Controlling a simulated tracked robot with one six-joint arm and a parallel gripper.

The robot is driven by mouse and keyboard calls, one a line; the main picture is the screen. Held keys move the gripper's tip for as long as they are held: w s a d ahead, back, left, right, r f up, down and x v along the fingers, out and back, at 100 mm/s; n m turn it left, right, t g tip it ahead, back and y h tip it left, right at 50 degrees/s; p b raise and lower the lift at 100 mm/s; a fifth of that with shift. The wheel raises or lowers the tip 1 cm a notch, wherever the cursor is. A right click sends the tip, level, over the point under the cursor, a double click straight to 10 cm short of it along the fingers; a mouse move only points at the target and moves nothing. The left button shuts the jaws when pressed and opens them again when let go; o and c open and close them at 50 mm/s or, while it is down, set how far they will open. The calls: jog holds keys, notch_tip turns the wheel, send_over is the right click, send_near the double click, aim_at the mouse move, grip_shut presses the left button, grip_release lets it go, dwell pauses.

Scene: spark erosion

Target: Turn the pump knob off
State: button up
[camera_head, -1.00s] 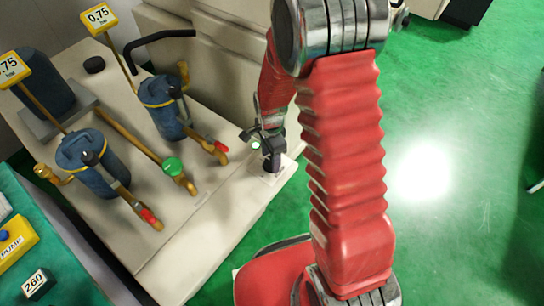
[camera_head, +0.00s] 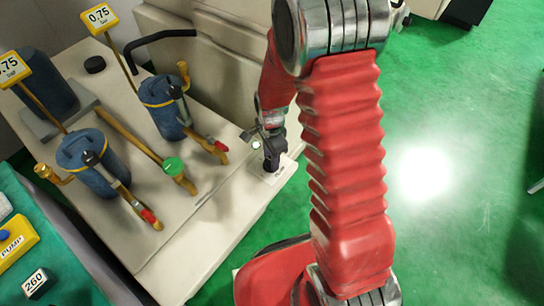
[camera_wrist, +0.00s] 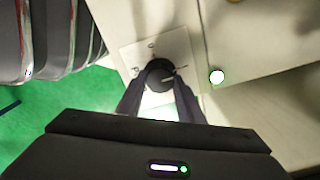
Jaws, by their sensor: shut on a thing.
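The pointer line runs roughly sideways toward the right of the wrist view. In the head view my gripper (camera_head: 273,160) is at the plate (camera_head: 284,174) near the bench's right corner, and it hides most of the knob.
A lit round lamp (camera_wrist: 217,76) sits beside the plate. Green floor is open right.

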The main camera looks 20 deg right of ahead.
jog(key=shift+w+a+n, duration=0.1)
jog(key=shift+w+n, duration=0.05)
jog(key=shift+n, duration=0.15)
jog(key=n, duration=0.4)
jog(key=shift+r, duration=0.1)
jog(key=n, duration=0.4)
jog(key=shift+w+n, duration=0.1)
jog(key=shift+n, duration=0.3)
jog(key=n, duration=0.4)
jog(key=shift+n, duration=2.2)
jog(key=o, duration=1.1)
jog(key=shift+c, duration=0.2)
